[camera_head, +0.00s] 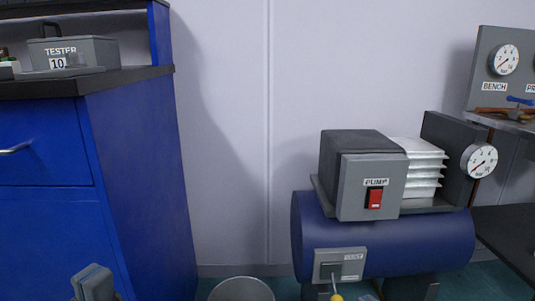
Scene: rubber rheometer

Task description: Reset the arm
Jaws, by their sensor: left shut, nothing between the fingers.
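My left gripper (94,283) shows at the bottom left edge of the head view as a grey block, in front of the blue cabinet. It is shut and holds nothing. Most of it and the arm behind it are cut off by the lower edge. My right gripper is not in view.
A blue cabinet (140,170) stands at the left, with a grey box labelled TESTER 10 (85,50) on its dark top. A blue tank (390,245) with a PUMP unit (372,185) and a gauge (479,161) stands at the right. A bin (241,290) sits between them.

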